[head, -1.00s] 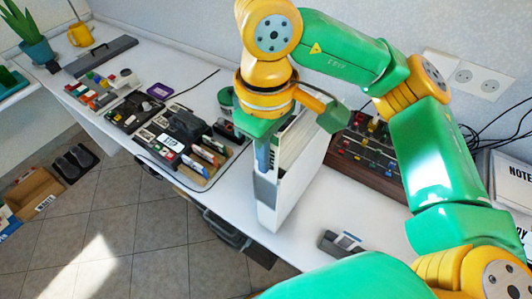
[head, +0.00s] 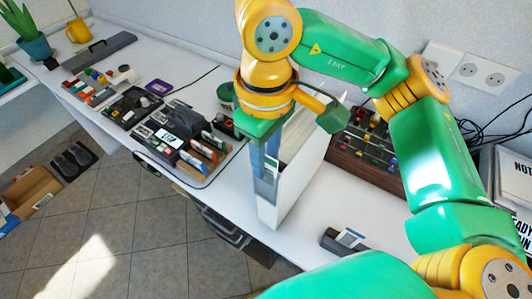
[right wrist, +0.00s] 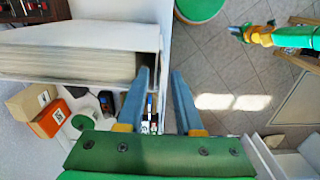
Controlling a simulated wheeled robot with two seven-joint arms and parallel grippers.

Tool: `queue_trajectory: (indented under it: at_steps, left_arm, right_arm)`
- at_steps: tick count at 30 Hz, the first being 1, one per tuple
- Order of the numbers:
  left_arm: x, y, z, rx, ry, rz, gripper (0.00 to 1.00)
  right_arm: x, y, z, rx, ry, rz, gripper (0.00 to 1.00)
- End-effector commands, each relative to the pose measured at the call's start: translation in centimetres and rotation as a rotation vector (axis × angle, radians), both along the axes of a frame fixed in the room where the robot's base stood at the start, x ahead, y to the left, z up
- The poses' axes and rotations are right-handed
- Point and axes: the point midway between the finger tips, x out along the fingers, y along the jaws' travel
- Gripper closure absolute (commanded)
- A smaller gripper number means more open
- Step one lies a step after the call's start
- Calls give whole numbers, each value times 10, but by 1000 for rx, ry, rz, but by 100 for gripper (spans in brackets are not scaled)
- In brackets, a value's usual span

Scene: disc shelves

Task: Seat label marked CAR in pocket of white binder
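The white binder (head: 301,165) stands upright on the table, in the middle of the head view. It also fills the upper left of the right wrist view (right wrist: 90,38). A grey pocket (head: 266,191) is on its spine, with a small pale patch above it that I cannot read. My right gripper (head: 265,155) is at the spine, pointing down; contact is unclear. The word CAR is not readable anywhere. My left gripper (right wrist: 240,33) is small in the right wrist view.
A dark control box (head: 365,150) with coloured knobs stands behind the binder. A tray of small items (head: 190,150) lies to its left. A dark block with a pale label (head: 347,240) lies near the table's front edge. Clear table lies right of the binder.

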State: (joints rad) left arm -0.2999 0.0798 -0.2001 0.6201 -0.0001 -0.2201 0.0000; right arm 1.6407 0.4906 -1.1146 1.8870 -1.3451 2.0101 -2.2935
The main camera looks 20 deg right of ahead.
Motion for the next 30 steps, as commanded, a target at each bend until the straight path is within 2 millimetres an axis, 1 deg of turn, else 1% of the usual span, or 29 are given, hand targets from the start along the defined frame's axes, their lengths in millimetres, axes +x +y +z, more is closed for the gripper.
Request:
queue_trajectory:
  at_steps: [13,15,17,21,24,27,30]
  left_arm:
    - [0,0,0,0,0,0,73]
    - [0,0,1,0,0,0,73]
    - [0,0,2,0,0,0,73]
    - [0,0,7,0,0,0,73]
    - [0,0,11,0,0,0,73]
    - [0,0,13,0,0,0,73]
    - [0,0,12,0,0,0,73]
  right_arm:
    - [0,0,0,0,0,0,63]
    - [0,0,3,0,0,0,63]
    - [1,0,12,-1,-4,-1,63]
    - [1,0,45,0,-6,-3,63]
    - [0,0,63,0,-3,-3,63]
    - [0,0,71,0,-1,-1,63]
    - [0,0,72,1,1,0,63]
